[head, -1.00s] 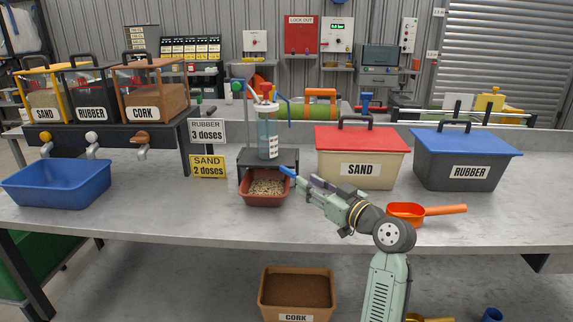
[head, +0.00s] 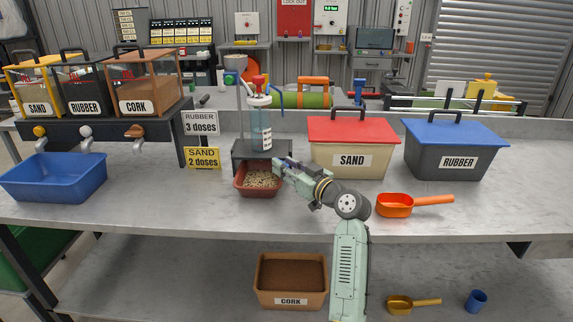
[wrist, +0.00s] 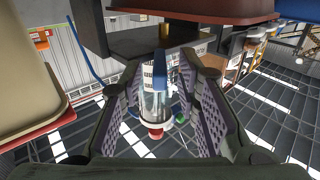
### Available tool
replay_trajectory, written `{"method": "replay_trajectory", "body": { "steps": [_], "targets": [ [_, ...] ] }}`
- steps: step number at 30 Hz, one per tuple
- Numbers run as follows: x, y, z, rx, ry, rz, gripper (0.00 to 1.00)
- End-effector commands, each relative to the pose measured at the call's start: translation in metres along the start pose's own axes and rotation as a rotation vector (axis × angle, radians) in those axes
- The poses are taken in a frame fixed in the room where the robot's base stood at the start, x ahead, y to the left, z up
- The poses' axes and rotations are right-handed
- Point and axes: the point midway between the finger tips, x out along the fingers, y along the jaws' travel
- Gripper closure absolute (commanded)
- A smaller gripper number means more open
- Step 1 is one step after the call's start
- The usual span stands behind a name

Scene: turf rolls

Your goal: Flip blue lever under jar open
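The clear jar (head: 261,130) with a red-knobbed top stands on a dark stand (head: 240,150). In the wrist view, which is upside down, the jar (wrist: 155,105) hangs below the stand (wrist: 130,45). The blue lever (wrist: 160,70) shows there between my finger pads, with a gap on both sides. In the head view the lever is hidden behind my gripper (head: 279,166). My gripper is open around the lever at the stand's front right. I cannot tell whether a pad touches it. A reddish tray (head: 257,188) of granules sits under the jar.
The red-lidded SAND box (head: 345,165) stands just right of my gripper, with the RUBBER box (head: 455,155) beyond it. An orange scoop (head: 395,206) lies at the front right. A blue bin (head: 55,180) is at far left. The bench front centre-left is clear.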

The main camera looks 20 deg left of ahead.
Motion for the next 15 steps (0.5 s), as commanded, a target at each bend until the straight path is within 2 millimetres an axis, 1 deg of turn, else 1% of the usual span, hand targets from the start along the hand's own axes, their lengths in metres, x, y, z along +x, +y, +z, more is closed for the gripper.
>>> {"method": "replay_trajectory", "body": {
  "steps": [5,15],
  "targets": [
    [-0.0001,0.0000,0.0002,0.000,0.000,0.000,0.70],
    [-0.0004,0.0001,0.0002,0.000,0.000,0.000,0.93]
  ]
}}
